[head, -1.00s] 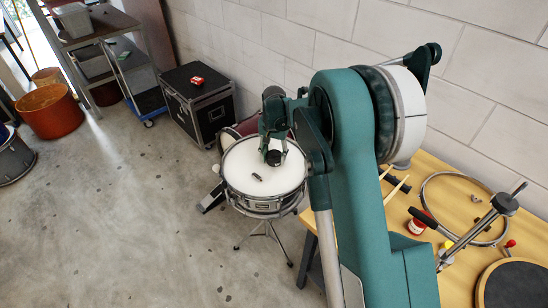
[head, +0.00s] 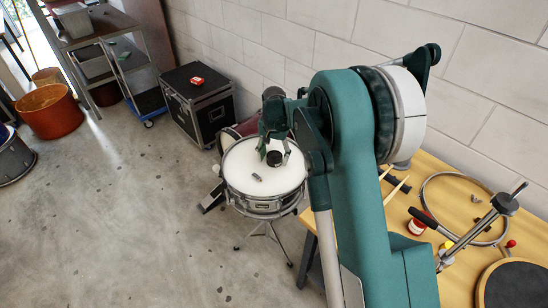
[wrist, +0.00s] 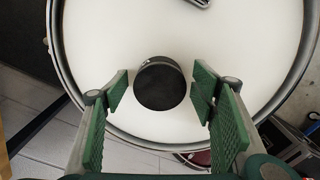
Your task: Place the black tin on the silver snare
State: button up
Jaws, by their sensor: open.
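The black tin (wrist: 160,84) stands on the white head of the silver snare (wrist: 235,45), inside the rim, in the wrist view. In the head view the tin (head: 274,158) shows on the far part of the snare (head: 243,194). My gripper (wrist: 160,88) is open. Its green finger pads stand on either side of the tin, with a gap on both sides. In the head view my gripper (head: 272,148) is just above and beside the tin, and partly hides the snare's far rim.
A small dark metal object (head: 257,178) lies on the snare head near its middle. A wooden bench (head: 430,180) with a hoop, drumsticks and a red jar is at right. A black case (head: 203,103) stands behind left. Open floor lies at left.

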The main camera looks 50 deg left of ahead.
aim_at(274, 156)
notch_tip(274, 156, up, 12)
jog(key=p, duration=0.1)
dwell(0.5)
